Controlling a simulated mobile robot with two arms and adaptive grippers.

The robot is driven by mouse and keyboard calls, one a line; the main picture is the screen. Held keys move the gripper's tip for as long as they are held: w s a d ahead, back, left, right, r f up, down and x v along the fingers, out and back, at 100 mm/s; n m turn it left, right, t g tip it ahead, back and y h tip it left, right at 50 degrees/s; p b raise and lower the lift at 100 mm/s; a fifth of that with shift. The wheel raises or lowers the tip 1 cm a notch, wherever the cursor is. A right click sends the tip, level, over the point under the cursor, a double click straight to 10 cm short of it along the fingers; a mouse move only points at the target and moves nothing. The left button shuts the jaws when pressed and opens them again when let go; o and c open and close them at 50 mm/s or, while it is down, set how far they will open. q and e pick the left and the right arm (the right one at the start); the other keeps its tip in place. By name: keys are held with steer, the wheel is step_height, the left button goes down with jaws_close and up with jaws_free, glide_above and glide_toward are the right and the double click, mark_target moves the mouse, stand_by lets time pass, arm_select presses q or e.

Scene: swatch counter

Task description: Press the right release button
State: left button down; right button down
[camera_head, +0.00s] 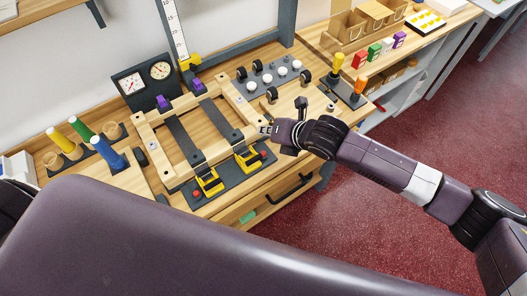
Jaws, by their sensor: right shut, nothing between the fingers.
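Two small red buttons sit on the dark front strip of a wooden frame on the bench. The right red button (263,154) is beside the right yellow-and-black clamp (246,158). The left red button (196,193) is beside the left yellow clamp (209,183). A dark strap runs back from each clamp across the frame. My right gripper (267,127) is shut and empty. In the picture it is just above the right red button, near the frame's right corner; I cannot tell its height. My left gripper is not in view.
A wooden frame (164,172) surrounds the straps. Behind it stand a dark two-dial gauge panel (134,95) and a panel of white knobs (262,84). Yellow, green and blue cylinders stand at left. A drawer with a black handle (291,190) is below the bench edge.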

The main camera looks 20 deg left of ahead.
step_height(320, 180, down, 8)
steer(key=b, duration=0.6)
steer(key=shift+r, duration=0.25)
steer(key=shift+f+b, duration=0.6)
steer(key=shift+f, duration=0.05)
steer(key=shift+f, duration=0.1)
stand_by(0.4)
steer(key=shift+f, duration=0.3)
steer(key=shift+f+b, duration=0.55)
steer(key=shift+f, duration=0.05)
stand_by(0.6)
stand_by(0.4)
steer(key=shift+r+p, duration=0.9)
steer(key=shift+r, duration=0.1)
steer(key=shift+r, duration=0.1)
